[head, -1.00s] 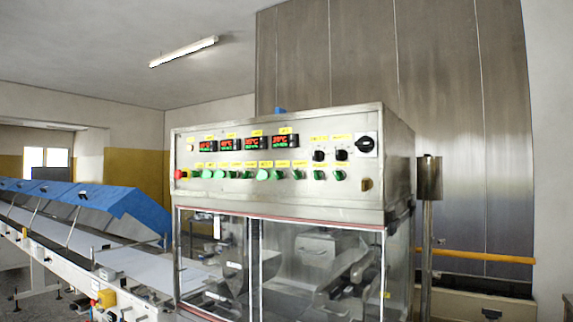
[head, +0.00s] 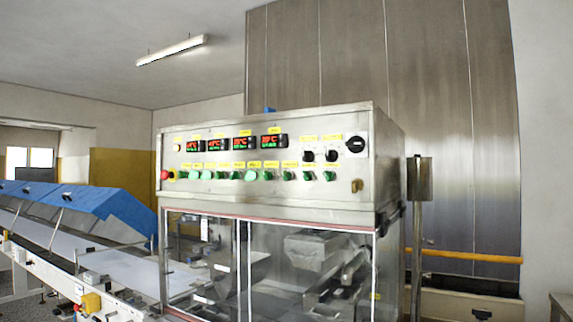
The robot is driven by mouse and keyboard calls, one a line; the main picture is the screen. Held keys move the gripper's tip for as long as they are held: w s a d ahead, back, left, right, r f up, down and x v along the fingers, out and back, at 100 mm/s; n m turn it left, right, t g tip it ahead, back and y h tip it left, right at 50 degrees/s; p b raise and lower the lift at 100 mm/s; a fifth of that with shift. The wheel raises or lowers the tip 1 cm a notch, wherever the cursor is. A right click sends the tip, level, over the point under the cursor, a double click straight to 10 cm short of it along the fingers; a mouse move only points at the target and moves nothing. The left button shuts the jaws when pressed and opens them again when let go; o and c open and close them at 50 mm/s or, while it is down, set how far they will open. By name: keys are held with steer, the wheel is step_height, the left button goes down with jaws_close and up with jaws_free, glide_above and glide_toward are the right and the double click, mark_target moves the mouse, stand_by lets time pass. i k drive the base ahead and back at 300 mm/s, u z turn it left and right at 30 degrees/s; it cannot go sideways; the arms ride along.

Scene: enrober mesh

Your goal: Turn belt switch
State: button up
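The enrober's steel control panel (head: 270,195) faces me in the middle of the head view. It carries two small black rotary switches, a left one (head: 308,156) and a right one (head: 332,155), under yellow labels. A larger black rotary switch (head: 355,144) sits at the panel's upper right. The labels are too small to read, so I cannot tell which is the belt switch. Below is a row of green buttons (head: 250,175), with a red stop button (head: 165,174) at the left end. My gripper is not in view.
Lit temperature displays (head: 231,143) line the panel's top. Clear doors (head: 300,265) enclose the machine below. A conveyor with blue covers (head: 85,205) runs at the left. A steel post (head: 417,225) and an orange rail (head: 470,257) stand at the right.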

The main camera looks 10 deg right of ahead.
mark_target(251, 175)
steer(key=u, duration=0.45)
steer(key=k, duration=1.35)
steer(key=u, duration=0.65)
steer(key=i, duration=1.75)
steer(key=u, duration=0.15)
